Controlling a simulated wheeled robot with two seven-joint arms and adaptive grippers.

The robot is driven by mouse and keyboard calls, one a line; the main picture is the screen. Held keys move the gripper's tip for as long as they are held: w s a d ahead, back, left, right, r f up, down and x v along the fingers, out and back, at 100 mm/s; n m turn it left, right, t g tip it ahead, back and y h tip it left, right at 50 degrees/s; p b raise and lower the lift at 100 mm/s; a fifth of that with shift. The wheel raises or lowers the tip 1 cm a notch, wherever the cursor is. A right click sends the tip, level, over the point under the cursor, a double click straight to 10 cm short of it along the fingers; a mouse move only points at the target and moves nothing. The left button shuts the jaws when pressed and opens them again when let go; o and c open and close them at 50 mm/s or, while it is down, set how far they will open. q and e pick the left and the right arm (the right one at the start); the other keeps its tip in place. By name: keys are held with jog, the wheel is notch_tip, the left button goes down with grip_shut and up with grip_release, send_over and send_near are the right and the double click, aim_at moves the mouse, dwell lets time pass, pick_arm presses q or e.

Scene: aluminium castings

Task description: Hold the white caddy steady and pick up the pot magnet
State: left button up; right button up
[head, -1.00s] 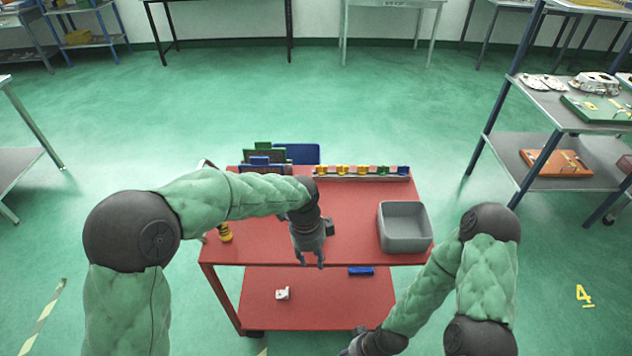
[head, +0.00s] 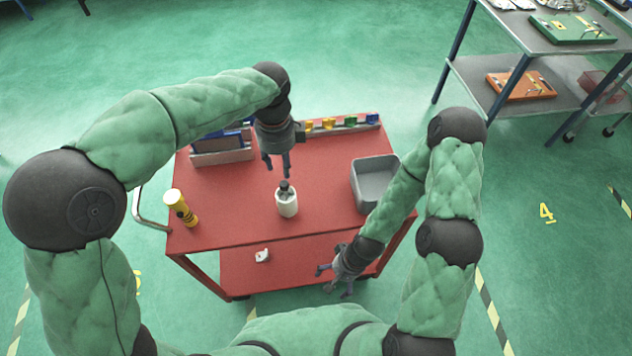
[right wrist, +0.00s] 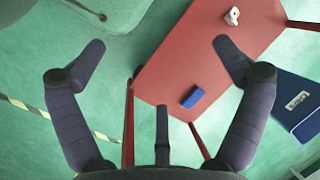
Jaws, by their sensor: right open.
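A small white container with a dark top part (head: 287,201) stands upright near the front of the red cart top; it may be the white caddy. I cannot tell whether the dark part is the pot magnet, and no other pot magnet can be made out. My left gripper (head: 277,168) points down just behind and above the container, its fingers apart and empty. My right gripper (head: 336,281) is low by the cart's front edge, away from the container. In the right wrist view its two fingers (right wrist: 158,44) are spread wide with nothing between them.
A grey bin (head: 376,183) stands at the cart's right, a yellow torch-like object (head: 181,208) at the front left. A rack with coloured pieces (head: 345,124) lines the back. The lower shelf holds a white piece (head: 262,256) and a blue block (right wrist: 193,96).

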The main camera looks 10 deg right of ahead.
notch_tip(320, 180, up, 4)
jog(key=s+m+g+y, duration=0.2)
jog(key=s+m, duration=0.1)
jog(key=m, duration=0.1)
jog(key=m+t+y, duration=0.6)
jog(key=m+t, duration=0.2)
jog(key=m, duration=0.7)
send_near(294, 204)
jog(key=x, duration=1)
jog(key=shift+w+a+f, duration=0.15)
jog(key=shift+a, duration=0.15)
jog(key=c, duration=1.3)
